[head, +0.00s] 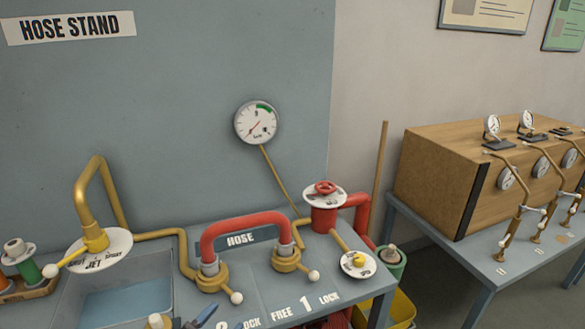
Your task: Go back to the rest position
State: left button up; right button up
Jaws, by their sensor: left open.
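My right gripper is not in view. The hose stand bench (340,283) carries a red hose (245,222) arched between two brass couplings with white-knobbed levers. The left coupling (211,274) and right coupling (286,260) both stand on the bench top. The rest position itself is not marked in the picture.
A brass spout (82,192) rises over a basin (126,296) at left. A red valve (323,211) and a wall gauge (256,122) stand behind. A yellow bucket (401,309) is below the bench's right end. A wooden cabinet (440,180) with gauges stands on another table at right.

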pick_arm(q)
jog(key=s+a+f+n+g+y, duration=0.5)
jog(key=s+a+f+n+y, duration=0.5)
jog(key=s+a+f, duration=0.3)
notch_tip(320, 180, down, 2)
jog(key=shift+s+a+f+y, duration=0.15)
jog(key=shift+s+a+y, duration=0.3)
jog(key=shift+s, duration=0.5)
jog(key=shift+d, duration=0.1)
